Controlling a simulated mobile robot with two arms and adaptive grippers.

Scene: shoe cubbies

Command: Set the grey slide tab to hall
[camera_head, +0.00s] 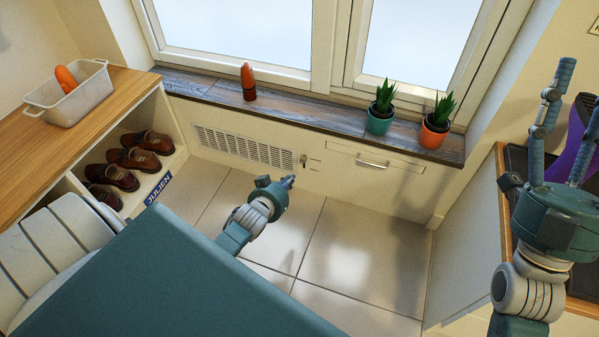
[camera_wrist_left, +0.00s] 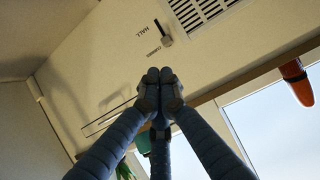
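The grey slide tab (camera_head: 304,160) is on the wall panel under the window, just right of a vent grille. In the left wrist view, the tab (camera_wrist_left: 167,40) sits at the lower end of a short dark slot. My left gripper (camera_head: 289,181) is in front of the panel, just below the tab in the head view. Its fingertips are together and empty, apart from the tab. My right gripper (camera_head: 577,100) is at the right with fingers spread.
The vent grille (camera_head: 245,148) and a drawer front with a handle (camera_head: 372,162) flank the tab. The sill (camera_head: 300,112) above holds an orange-brown object (camera_head: 248,82) and two potted plants. A shoe cubby (camera_head: 130,85) stands left. The tiled floor is clear.

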